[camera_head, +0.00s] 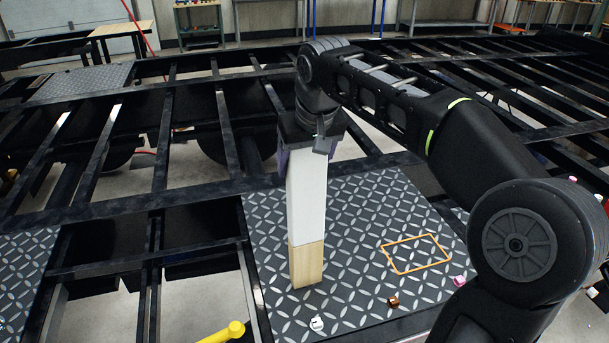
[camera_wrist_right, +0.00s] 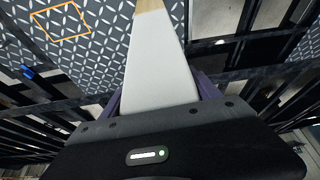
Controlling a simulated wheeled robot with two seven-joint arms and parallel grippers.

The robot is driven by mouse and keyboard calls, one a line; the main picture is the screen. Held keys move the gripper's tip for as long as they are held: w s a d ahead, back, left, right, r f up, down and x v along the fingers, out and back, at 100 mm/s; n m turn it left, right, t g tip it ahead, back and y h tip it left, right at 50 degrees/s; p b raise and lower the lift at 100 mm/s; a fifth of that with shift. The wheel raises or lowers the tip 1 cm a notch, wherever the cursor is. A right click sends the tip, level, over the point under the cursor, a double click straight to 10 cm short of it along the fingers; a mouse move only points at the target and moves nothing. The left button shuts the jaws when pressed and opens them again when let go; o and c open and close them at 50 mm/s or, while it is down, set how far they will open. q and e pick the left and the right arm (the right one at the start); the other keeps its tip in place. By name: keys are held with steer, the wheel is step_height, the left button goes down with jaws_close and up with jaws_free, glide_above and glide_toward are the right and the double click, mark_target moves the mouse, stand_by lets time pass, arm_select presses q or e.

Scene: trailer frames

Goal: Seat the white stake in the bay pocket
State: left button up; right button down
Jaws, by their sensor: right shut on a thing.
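The white stake (camera_head: 307,198) is upright, a long white block with a bare wooden lower end (camera_head: 306,264). My right gripper (camera_head: 308,150) is shut on its upper part, with purple fingers on either side. The right wrist view shows the stake (camera_wrist_right: 160,65) running away from the fingers (camera_wrist_right: 160,98) to its wooden tip. That end is over the dark diamond-plate deck (camera_head: 350,215); I cannot tell whether it touches. An orange outlined rectangle (camera_head: 416,236) lies on the deck to its right. I cannot make out a bay pocket for certain. My left gripper is out of view.
Black trailer rails and crossmembers (camera_head: 120,203) with open gaps surround the deck. Small white (camera_head: 317,323), brown (camera_head: 393,301) and pink (camera_head: 459,281) pieces lie near the deck's front edge. A yellow rod (camera_head: 225,333) shows at the bottom. The deck around the orange outline is clear.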

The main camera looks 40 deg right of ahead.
mark_target(306, 150)
steer(key=b+v, duration=0.1)
steer(key=v, duration=0.2)
steer(key=shift+r, duration=0.25)
steer(key=s+a, duration=0.2)
steer(key=s, duration=0.6)
steer(key=s+a, duration=0.2)
steer(key=s, duration=0.6)
steer(key=shift+a, duration=0.35)
steer(key=shift+s, duration=0.1)
